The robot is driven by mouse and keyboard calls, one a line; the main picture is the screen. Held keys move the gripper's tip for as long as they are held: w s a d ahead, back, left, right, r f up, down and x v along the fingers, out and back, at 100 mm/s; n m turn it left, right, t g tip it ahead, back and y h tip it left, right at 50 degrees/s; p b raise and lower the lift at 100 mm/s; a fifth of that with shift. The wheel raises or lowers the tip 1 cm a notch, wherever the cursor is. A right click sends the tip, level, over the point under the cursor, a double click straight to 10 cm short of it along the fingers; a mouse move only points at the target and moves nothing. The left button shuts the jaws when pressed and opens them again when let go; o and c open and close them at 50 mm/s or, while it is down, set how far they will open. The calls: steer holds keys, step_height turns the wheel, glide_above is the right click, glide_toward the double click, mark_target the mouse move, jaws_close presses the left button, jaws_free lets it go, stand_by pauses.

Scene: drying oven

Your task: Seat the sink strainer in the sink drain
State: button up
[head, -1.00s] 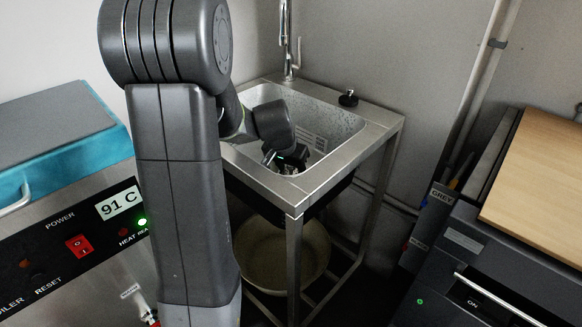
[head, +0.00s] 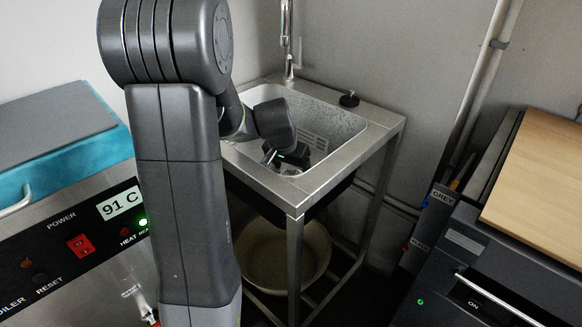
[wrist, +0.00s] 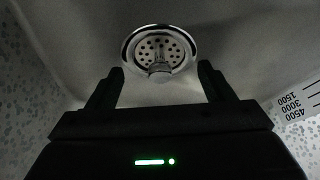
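In the wrist view the sink strainer (wrist: 160,52), a round metal disc with holes and a small upright knob, lies inside the shiny ring of the sink drain (wrist: 131,38). A dark gap shows along part of its edge; I cannot tell if it is fully flush. My gripper (wrist: 161,70) is open and empty, its two black fingers apart on either side below the strainer in the picture. In the head view my gripper (head: 287,157) reaches down inside the sink (head: 335,125).
A black knobbed piece (head: 349,99) stands on the sink's back right rim, near the tap (head: 289,55). A basin (head: 275,255) is under the sink. A teal-topped boiler (head: 60,165) is at left, a dark machine (head: 480,250) at right. Sink walls enclose my gripper.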

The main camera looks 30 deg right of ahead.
mark_target(291, 168)
step_height(291, 168, up, 10)
steer(key=p, duration=0.3)
steer(key=shift+f, duration=0.2)
steer(key=shift+f, duration=0.1)
step_height(291, 168, down, 9)
steer(key=b, duration=0.2)
steer(key=shift+b, duration=0.3)
stand_by(0.4)
